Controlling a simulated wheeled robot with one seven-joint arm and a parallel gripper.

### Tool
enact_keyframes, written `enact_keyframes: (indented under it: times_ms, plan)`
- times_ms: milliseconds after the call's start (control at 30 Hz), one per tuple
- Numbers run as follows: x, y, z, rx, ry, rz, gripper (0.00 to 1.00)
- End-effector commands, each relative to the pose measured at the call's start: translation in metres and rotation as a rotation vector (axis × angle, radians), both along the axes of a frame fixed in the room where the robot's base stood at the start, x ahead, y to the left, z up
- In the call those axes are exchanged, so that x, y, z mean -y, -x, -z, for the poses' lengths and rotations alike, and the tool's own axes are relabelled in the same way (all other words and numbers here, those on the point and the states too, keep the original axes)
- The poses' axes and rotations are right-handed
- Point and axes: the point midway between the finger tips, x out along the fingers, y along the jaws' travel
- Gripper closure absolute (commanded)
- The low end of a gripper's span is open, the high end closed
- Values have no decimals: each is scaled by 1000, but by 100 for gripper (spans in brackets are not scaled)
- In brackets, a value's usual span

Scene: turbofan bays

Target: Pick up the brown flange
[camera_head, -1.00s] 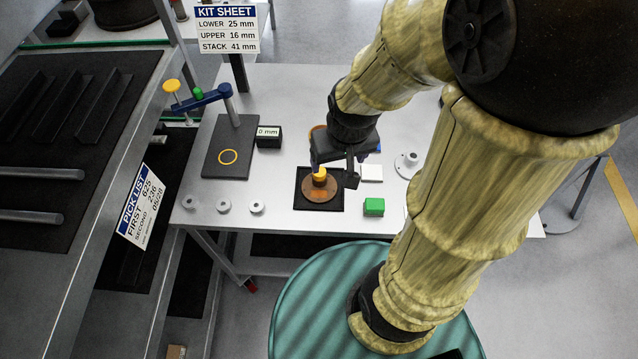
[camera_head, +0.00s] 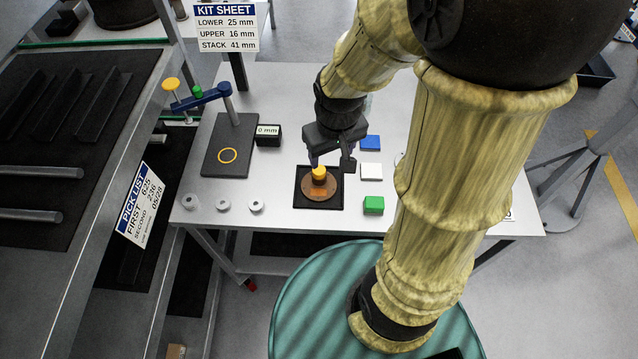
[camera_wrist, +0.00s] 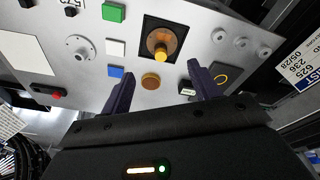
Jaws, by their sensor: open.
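The brown flange (camera_head: 318,191), a round brown disc with a yellow hub on top, sits on a square black mat (camera_head: 299,205) on the table. It also shows in the wrist view (camera_wrist: 161,44), above and beyond my fingertips. My gripper (camera_head: 331,163) is open and empty, just behind and above the flange in the head view. In the wrist view my two fingers (camera_wrist: 155,74) stand wide apart, with a separate orange-brown disc (camera_wrist: 151,81) seen between them. That disc is hidden in the head view.
Blue (camera_head: 370,143), white (camera_head: 371,171) and green (camera_head: 374,205) blocks stand right of the mat. Several grey rings (camera_head: 223,205) lie to its left. A grey flange (camera_wrist: 77,47) shows in the wrist view. A dark plate with a post clamp (camera_head: 231,150) stands at the left.

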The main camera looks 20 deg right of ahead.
Motion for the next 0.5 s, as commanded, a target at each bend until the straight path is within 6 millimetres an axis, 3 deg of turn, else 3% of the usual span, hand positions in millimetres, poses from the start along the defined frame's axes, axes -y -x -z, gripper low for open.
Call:
enact_keyframes:
  times_ms: [500]
  plan:
    - [-50, -122, 77, -383, 280, -876, 38]
